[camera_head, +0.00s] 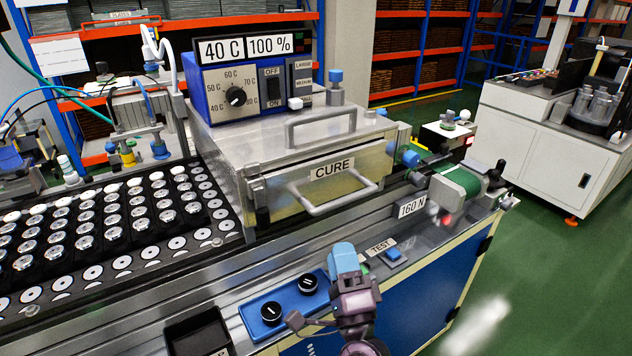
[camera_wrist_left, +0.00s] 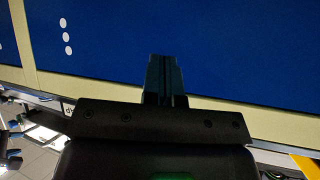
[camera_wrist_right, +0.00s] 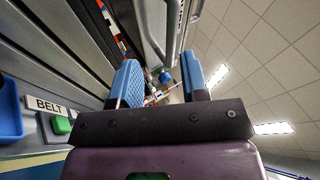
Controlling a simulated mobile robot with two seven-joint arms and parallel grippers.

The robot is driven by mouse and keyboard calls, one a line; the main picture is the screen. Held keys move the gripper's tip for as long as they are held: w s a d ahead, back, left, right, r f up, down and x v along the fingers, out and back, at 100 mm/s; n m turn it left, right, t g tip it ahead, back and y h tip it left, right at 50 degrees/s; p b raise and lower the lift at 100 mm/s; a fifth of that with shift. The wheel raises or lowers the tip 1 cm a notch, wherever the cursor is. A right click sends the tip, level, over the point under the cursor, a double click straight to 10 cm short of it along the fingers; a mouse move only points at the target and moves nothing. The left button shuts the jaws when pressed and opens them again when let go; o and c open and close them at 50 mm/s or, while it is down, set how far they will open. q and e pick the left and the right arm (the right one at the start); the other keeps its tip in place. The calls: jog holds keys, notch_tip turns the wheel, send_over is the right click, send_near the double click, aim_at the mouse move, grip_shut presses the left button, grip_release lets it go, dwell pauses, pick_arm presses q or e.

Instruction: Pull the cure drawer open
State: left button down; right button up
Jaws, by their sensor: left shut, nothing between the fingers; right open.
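The cure drawer (camera_head: 275,198) is a metal drawer with a CURE label, in the front of a metal box under a blue control unit. It appears closed. Its light grey bar handle (camera_head: 340,202) sticks out in front. My right gripper (camera_head: 343,258) is below and in front of the handle, apart from it. In the right wrist view its blue fingers (camera_wrist_right: 160,62) are open with nothing held, and a grey bar, likely the handle, shows beyond them. My left gripper (camera_wrist_left: 166,62) shows in the left wrist view, shut and empty, before a blue panel.
A tray of round speaker parts (camera_head: 110,225) lies left of the box. A blue panel with two black knobs (camera_head: 290,298) and a black bin (camera_head: 198,333) are at the bench front. A green roller (camera_head: 455,185) and a 160 N sign (camera_head: 411,207) stand right of the drawer.

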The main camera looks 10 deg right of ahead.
aim_at(346, 197)
jog(key=w+d+r+m+h, duration=0.1)
jog(key=w+r, duration=0.1)
jog(key=w+d+r+m+h+p, duration=0.1)
jog(key=w+r+m, duration=0.1)
jog(key=w, duration=0.1)
jog(key=w+d+r+m+h+p, duration=0.1)
jog(key=w+r, duration=0.1)
jog(key=w, duration=0.1)
jog(key=shift+w, duration=0.2)
pick_arm(q)
jog(key=r, duration=0.3)
jog(key=shift+w, duration=0.25)
pick_arm(e)
jog(key=shift+w, duration=0.15)
pick_arm(q)
jog(key=shift+s, duration=0.1)
jog(key=shift+s+f, duration=0.15)
jog(key=shift+s, duration=0.05)
pick_arm(e)
grip_shut()
